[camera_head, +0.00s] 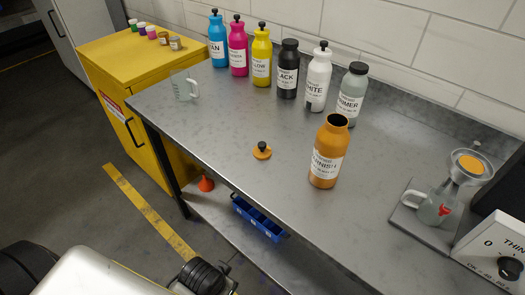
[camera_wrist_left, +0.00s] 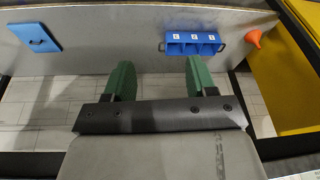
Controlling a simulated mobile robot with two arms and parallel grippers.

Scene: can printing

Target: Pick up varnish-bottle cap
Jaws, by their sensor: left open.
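The varnish-bottle cap (camera_head: 262,151) is orange with a black knob and lies on the grey bench top, left of the varnish bottle. The orange varnish bottle (camera_head: 328,152) stands upright and uncapped, its dark mouth showing. In the left wrist view my left gripper (camera_wrist_left: 159,75) has its two green fingers apart with nothing between them. The cap does not show in that view. In the head view no gripper fingers show, only part of my body at the bottom left. My right gripper is in neither view.
Several capped bottles, including the primer bottle (camera_head: 350,93), line the back of the bench (camera_head: 225,125). A glass mug (camera_head: 185,87) stands at the left. A mug with a funnel (camera_head: 467,167) stands at the right. A blue bin (camera_head: 257,218) and orange funnel (camera_head: 206,184) sit below.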

